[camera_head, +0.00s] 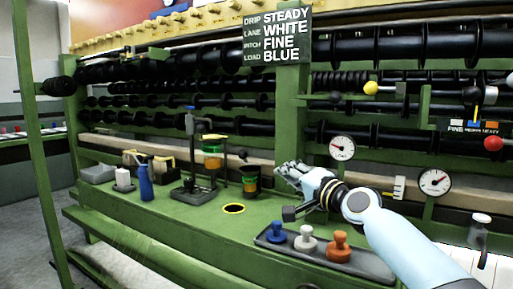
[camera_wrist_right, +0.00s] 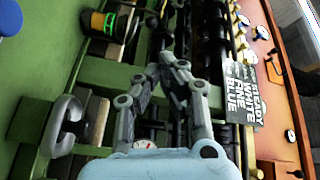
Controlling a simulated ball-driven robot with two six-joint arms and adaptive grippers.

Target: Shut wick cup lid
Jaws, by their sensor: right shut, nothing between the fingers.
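A dark cup with orange and green bands (camera_head: 250,184) stands on the green bench left of my right gripper; I take it as the wick cup. It also shows at the upper left of the right wrist view (camera_wrist_right: 97,22). Its lid is too small to make out clearly. My right gripper (camera_head: 284,170) is just right of the cup, apart from it, with its fingers shut and empty. In the right wrist view the fingertips (camera_wrist_right: 166,66) meet with nothing between them. My left gripper is in neither view.
A grey tray (camera_head: 372,262) with blue, white and orange knobs sits under my right arm. A blue bottle (camera_head: 145,183) stands at left. Black spools line the back.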

